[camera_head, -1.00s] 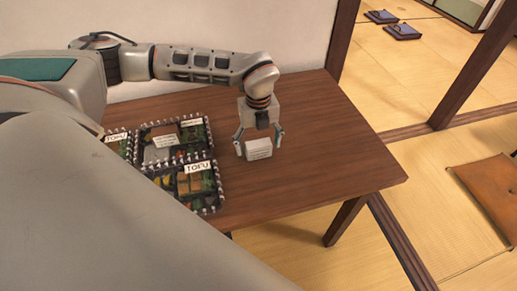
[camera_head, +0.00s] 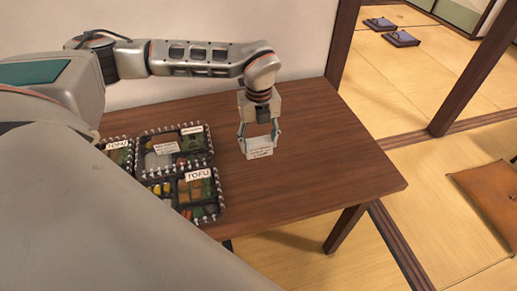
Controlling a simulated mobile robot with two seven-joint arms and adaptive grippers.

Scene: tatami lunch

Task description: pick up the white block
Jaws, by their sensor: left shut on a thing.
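The white block (camera_head: 260,149) is a small pale box with lines of print on its near face. It is at the right of the lunch boxes, over the wooden table (camera_head: 310,150). My left gripper (camera_head: 259,140) points down from above and is shut on the block, one finger at each side. The block looks tilted, with its printed face turned up towards me. I cannot tell whether its lower edge touches the table. My right gripper is not in view.
Several bento boxes with studded rims stand left of the block: one at the back (camera_head: 204,158), one in front (camera_head: 223,208), one partly hidden at far left (camera_head: 127,152). The table's right side is clear. A wall stands behind the table.

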